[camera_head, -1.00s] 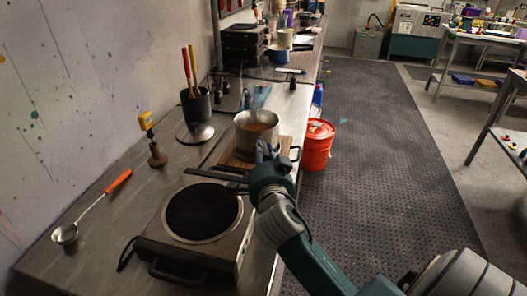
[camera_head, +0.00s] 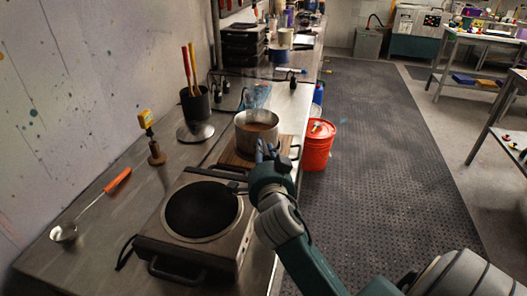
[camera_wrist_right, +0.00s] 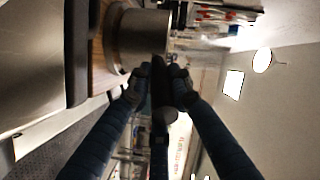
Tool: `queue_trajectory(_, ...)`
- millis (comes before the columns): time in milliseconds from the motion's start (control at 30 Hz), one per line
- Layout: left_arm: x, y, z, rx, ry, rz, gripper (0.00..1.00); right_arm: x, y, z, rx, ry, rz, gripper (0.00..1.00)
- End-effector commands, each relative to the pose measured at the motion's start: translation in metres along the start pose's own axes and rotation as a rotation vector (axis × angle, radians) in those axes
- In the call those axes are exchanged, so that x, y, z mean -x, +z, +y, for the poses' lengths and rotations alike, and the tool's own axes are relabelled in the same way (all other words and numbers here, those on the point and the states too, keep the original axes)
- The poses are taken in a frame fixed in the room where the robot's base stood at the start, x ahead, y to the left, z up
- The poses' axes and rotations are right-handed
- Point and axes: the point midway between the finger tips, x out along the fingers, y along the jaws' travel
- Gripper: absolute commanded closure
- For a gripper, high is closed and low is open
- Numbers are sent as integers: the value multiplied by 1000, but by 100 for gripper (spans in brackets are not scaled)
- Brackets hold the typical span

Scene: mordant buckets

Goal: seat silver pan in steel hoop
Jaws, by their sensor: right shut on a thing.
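The silver pan (camera_head: 256,133) holds brown liquid and stands upright over a wooden board on the counter. My right gripper (camera_head: 265,151) is at its near side, shut on the pan's dark handle. In the right wrist view the gripper (camera_wrist_right: 159,82) has its two fingers on either side of the handle, and the pan (camera_wrist_right: 143,36) is beyond them. A wider metal band, which looks like the steel hoop (camera_wrist_right: 113,42), shows at the pan's base. I cannot tell whether the base is fully inside it. My left gripper is not in view.
The wooden board (camera_head: 232,157) lies behind a hot plate (camera_head: 203,209). A black utensil pot (camera_head: 195,104) and a yellow-topped tool (camera_head: 148,125) stand at left. A ladle (camera_head: 95,203) lies near the wall. An orange bucket (camera_head: 318,146) stands right of the counter.

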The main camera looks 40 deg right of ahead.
Motion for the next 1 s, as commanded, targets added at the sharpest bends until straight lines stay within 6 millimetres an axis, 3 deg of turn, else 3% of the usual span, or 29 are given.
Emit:
queue_trajectory(233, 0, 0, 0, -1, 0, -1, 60, 0, -4, -6, -1, -13, 7, 100)
queue_trajectory(1000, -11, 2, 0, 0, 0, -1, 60, -1, 3, 5, -2, -13, 7, 100)
